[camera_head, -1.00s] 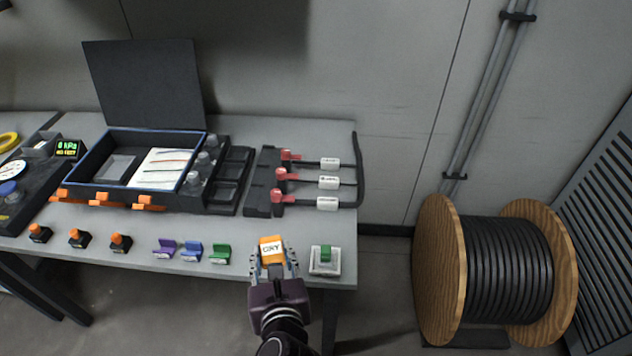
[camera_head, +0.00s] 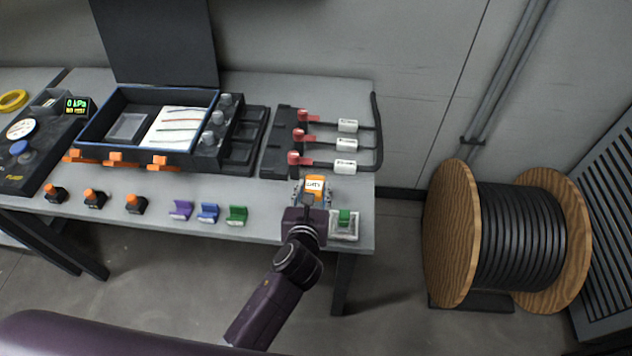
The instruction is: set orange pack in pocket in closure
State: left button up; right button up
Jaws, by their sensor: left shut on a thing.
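The orange pack (camera_head: 316,182) has a white label with dark lettering. My left gripper (camera_head: 312,192) is shut on it near the table's front right edge, and the fingers sit at both sides of the pack. The closure (camera_head: 84,138) is an open black box with a blue rim and a raised black lid (camera_head: 157,40), at the left back of the table. A grey rectangular pocket (camera_head: 127,127) lies in its left part and looks empty. My right gripper is not in view.
A white card with colored strands (camera_head: 177,128) lies in the closure's right part. Orange latches line its front. Purple, blue and green clips (camera_head: 208,212) and black-orange caps stand along the front edge. Red-handled cable connectors (camera_head: 318,140) stand behind my gripper. A green button (camera_head: 344,217) is at right.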

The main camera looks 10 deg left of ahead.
aim_at(316, 178)
pick_arm(q)
jog(key=w, duration=0.4)
jog(key=shift+d, duration=0.1)
jog(key=shift+f+b, duration=0.3)
jog(key=shift+f, duration=1.45)
jog(key=shift+f, duration=0.15)
jog(key=o, duration=1)
jog(key=shift+o, duration=0.2)
